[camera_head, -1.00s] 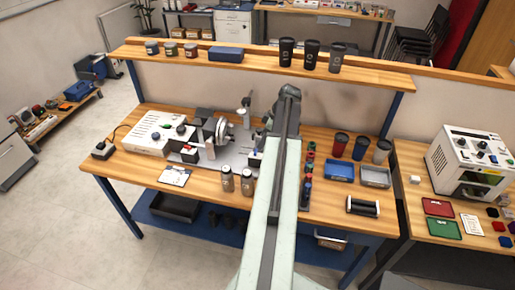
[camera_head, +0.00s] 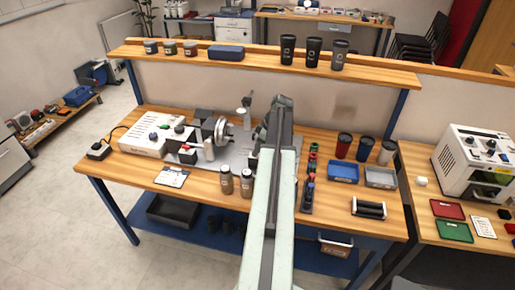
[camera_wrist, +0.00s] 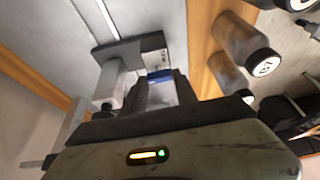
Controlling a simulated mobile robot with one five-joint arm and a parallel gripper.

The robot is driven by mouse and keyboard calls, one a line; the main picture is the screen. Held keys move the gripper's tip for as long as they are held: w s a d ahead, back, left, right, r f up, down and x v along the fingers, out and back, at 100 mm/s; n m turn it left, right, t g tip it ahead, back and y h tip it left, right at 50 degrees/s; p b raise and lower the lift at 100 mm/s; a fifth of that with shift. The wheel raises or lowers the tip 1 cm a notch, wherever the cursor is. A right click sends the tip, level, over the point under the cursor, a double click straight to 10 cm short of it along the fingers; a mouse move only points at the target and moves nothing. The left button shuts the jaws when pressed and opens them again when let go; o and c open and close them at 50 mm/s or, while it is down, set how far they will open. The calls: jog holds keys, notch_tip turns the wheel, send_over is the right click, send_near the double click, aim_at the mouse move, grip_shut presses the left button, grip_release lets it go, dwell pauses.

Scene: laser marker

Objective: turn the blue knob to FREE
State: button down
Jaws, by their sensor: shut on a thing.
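The blue knob (camera_wrist: 161,75) shows in the wrist view between the two fingers of my gripper (camera_wrist: 161,88), in front of a grey block (camera_wrist: 130,52). My gripper is shut on it. Only part of the knob shows, and I cannot read its setting or any FREE mark. In the head view my arm covers the gripper and most of the area around the knob. The rotary fixture with its round chuck (camera_head: 221,130) stands on a grey base plate left of my arm.
A white control box (camera_head: 150,134) is left of the fixture. Two jars (camera_head: 226,181) stand near the bench's front, left of my arm; jars also show close on the right in the wrist view (camera_wrist: 240,42). Cups (camera_head: 343,145) and a blue tray (camera_head: 343,173) are to the right.

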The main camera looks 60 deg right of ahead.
jog(key=shift+m, duration=0.3)
jog(key=m+h, duration=0.1)
jog(key=m, duration=0.1)
jog(key=shift+s+a+m, duration=0.1)
jog(key=shift+a+m, duration=0.05)
jog(key=shift+m, duration=0.25)
jog(key=m+h, duration=0.2)
jog(key=m, duration=0.3)
jog(key=shift+a, duration=0.2)
jog(key=m+h, duration=0.1)
jog(key=m, duration=0.1)
jog(key=m+g, duration=0.1)
jog(key=m, duration=0.2)
jog(key=shift+w+a+h, duration=0.1)
jog(key=shift+w+h, duration=0.1)
jog(key=shift+h, duration=0.2)
jog(key=shift+w+m+g+h, duration=0.15)
jog(key=shift+m+g, duration=0.3)
jog(key=shift+m, duration=0.7)
jog(key=shift+s+m+g+h, duration=0.1)
jog(key=shift+m+g+h, duration=0.25)
jog(key=shift+m, duration=0.8)
jog(key=shift+a, duration=0.1)
jog(key=c, duration=1)
grip_release()
jog(key=shift+o, duration=0.2)
